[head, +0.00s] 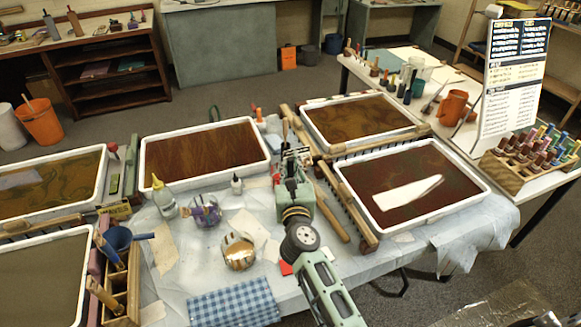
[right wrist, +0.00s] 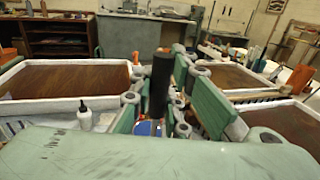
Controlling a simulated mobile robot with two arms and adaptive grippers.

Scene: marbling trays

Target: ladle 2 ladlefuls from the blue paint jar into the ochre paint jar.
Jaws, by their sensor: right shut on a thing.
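My right gripper (head: 287,153) is shut on a dark, upright handle (right wrist: 160,85), which stands between its fingers in the right wrist view. The handle looks like the ladle's; its lower end is hidden by the gripper. A glass jar with blue-violet contents (head: 205,212) stands on the covered table, left of my right gripper. A glass jar with ochre-brown contents (head: 238,254) stands nearer, also left of the right arm. Both jars are apart from the gripper. My left gripper is not in view.
White marbling trays (head: 146,168) surround the workspace. A yellow-capped bottle (head: 164,200) and a small black-capped white bottle (head: 236,185) stand near the jars; the latter also shows in the right wrist view (right wrist: 84,117). A checked blue cloth (head: 233,305) lies in front. A wooden caddy (head: 118,290) stands left.

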